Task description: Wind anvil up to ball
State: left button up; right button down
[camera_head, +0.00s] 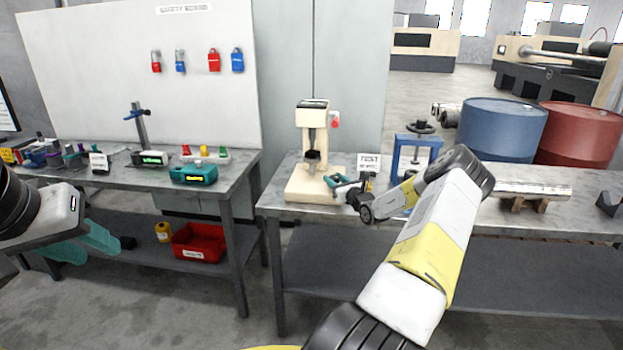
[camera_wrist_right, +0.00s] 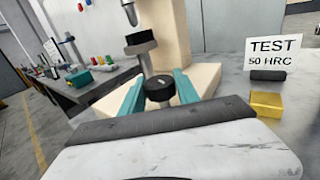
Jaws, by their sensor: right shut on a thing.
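The cream hardness tester (camera_head: 313,125) stands on the right bench. Its dark-topped anvil (camera_head: 312,157) sits below the indenter; the anvil also shows in the right wrist view (camera_wrist_right: 140,43), under the indenter (camera_wrist_right: 130,14). The gap between anvil and indenter looks small. I cannot make out the ball itself. My right gripper (camera_head: 340,182) is low at the tester's right side. In the wrist view its teal fingers (camera_wrist_right: 158,95) are shut on a dark round-topped knob (camera_wrist_right: 160,87) below the anvil. My left gripper (camera_head: 80,243) hangs empty with fingers apart, before the left bench.
A "TEST 50 HRC" sign (camera_wrist_right: 273,50), a black block (camera_wrist_right: 268,75) and a gold block (camera_wrist_right: 267,105) stand beside the tester. A blue press (camera_head: 415,150) is further right. Blue (camera_head: 500,128) and red (camera_head: 582,135) barrels stand behind. A red bin (camera_head: 196,243) is on the left lower shelf.

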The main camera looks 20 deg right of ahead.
jog(key=n+y, duration=0.2)
jog(key=y, duration=0.1)
jog(key=n+g+y, duration=0.1)
jog(key=n+y, duration=0.1)
jog(key=y, duration=0.1)
jog(key=shift+d+g, duration=0.1)
jog(key=shift+g, duration=0.2)
jog(key=shift+n+g+y, duration=1.1)
jog(key=shift+n+y, duration=0.3)
jog(key=shift+y, duration=0.5)
jog(key=shift+n+g+y, duration=0.3)
jog(key=shift+y, duration=0.1)
jog(key=c, duration=0.9)
grip_release()
jog(key=shift+v, duration=3.9)
